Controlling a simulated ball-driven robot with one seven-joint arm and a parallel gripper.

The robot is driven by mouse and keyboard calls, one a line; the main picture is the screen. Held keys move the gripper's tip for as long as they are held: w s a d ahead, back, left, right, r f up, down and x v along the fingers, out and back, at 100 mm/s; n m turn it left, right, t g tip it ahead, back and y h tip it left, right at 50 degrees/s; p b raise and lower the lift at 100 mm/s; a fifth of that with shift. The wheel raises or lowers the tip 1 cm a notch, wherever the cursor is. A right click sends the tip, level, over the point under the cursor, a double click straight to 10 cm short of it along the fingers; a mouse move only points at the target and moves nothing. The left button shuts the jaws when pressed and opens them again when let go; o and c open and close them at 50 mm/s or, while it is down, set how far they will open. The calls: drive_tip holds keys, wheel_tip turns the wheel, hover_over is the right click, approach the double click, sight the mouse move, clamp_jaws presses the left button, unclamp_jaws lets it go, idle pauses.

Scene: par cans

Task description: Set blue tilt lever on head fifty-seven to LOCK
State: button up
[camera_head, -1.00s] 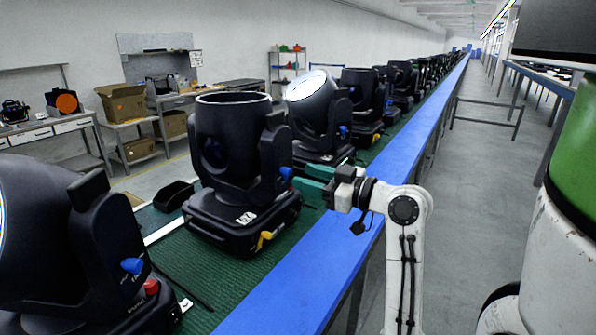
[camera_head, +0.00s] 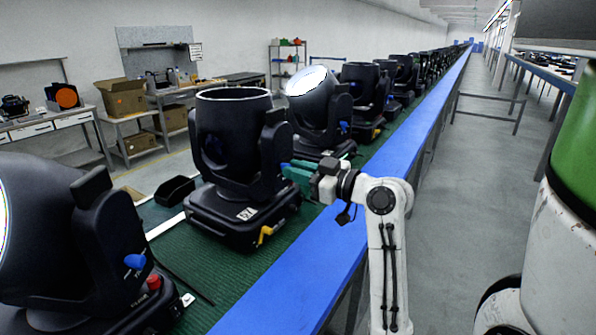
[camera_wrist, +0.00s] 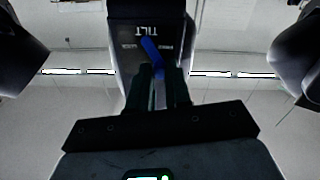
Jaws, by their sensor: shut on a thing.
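The black moving head (camera_head: 238,150) at the middle of the bench has a white label whose digits are too small to read surely. My gripper (camera_head: 287,169), with green fingers, is at the right side of its yoke and covers its tilt lever in the head view. In the wrist view the blue tilt lever (camera_wrist: 152,55) stands between the dark fingertips of my gripper (camera_wrist: 160,76), which are shut on it. The lever slants, with its far end up and to the left. A TILT marking (camera_wrist: 139,30) shows above it, with small blurred markings on either side.
Another head (camera_head: 70,240) with a blue lever stands at the near left; a row of heads runs on behind, the closest one tilted (camera_head: 318,100). A yellow lever (camera_head: 265,234) is low on the middle head. The blue bench edge (camera_head: 330,245) is clear.

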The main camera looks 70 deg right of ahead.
clamp_jaws()
drive_tip(key=shift+m, duration=0.3)
drive_tip(key=m+p, duration=0.1)
drive_tip(key=d+m+p, duration=0.1)
drive_tip(key=m, duration=0.1)
drive_tip(key=m+p, duration=0.1)
drive_tip(key=m, duration=0.1)
drive_tip(key=shift+s+d+r+p, duration=0.15)
drive_tip(key=shift+d+r+p, duration=0.05)
drive_tip(key=shift+r+p, duration=0.2)
drive_tip(key=m+p, duration=0.1)
drive_tip(key=m, duration=0.1)
drive_tip(key=d+m+p, duration=0.1)
drive_tip(key=m, duration=0.1)
drive_tip(key=shift+s+f+p, duration=0.15)
drive_tip(key=shift+p, duration=0.25)
drive_tip(key=shift+s+d+f+m+p, duration=0.1)
drive_tip(key=shift+d+f+m+p, duration=0.1)
drive_tip(key=shift+m+p, duration=0.3)
drive_tip(key=shift+d+f+m+p, duration=0.1)
drive_tip(key=shift+d+m+p, duration=0.05)
drive_tip(key=shift+m, duration=0.55)
